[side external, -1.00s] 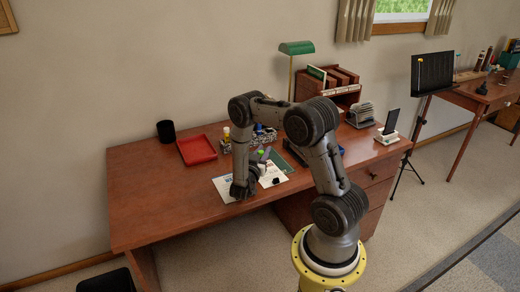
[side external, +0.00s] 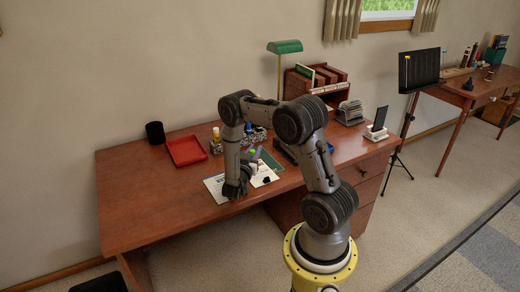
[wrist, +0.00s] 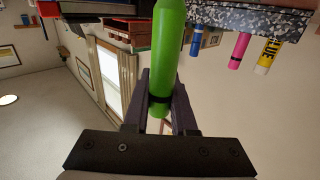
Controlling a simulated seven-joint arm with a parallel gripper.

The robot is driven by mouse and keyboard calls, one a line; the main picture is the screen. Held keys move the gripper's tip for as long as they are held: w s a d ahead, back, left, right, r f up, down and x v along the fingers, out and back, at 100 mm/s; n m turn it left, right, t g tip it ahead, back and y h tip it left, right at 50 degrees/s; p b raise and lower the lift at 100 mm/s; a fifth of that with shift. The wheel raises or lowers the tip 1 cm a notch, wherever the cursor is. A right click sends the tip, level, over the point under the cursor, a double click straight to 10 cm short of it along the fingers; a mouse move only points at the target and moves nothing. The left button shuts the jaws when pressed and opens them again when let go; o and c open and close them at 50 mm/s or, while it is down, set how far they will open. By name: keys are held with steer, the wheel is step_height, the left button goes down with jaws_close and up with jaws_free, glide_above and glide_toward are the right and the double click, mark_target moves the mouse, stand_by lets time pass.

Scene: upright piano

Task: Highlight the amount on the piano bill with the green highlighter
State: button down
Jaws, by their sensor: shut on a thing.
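My gripper (side external: 236,190) is low over the papers near the front of the desk in the side view. In the wrist view my gripper (wrist: 160,90) is shut on the green highlighter (wrist: 168,45), which extends up between the two fingers to the top of the picture. White printed sheets lie under and beside the gripper: one sheet (side external: 213,184) to its left, one paper (side external: 264,176) to its right. Their print is too small to tell which is the piano bill, and the amount cannot be read. The gripper hides part of them, and I cannot tell whether the highlighter touches paper.
A red tray (side external: 186,150) and a black cup (side external: 155,132) stand at the back left. A lamp (side external: 285,47) stands behind. The desk's left side is clear.

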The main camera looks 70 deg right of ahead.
steer(key=shift+w+a, duration=0.65)
step_height(320, 180, up, 8)
stand_by(0.4)
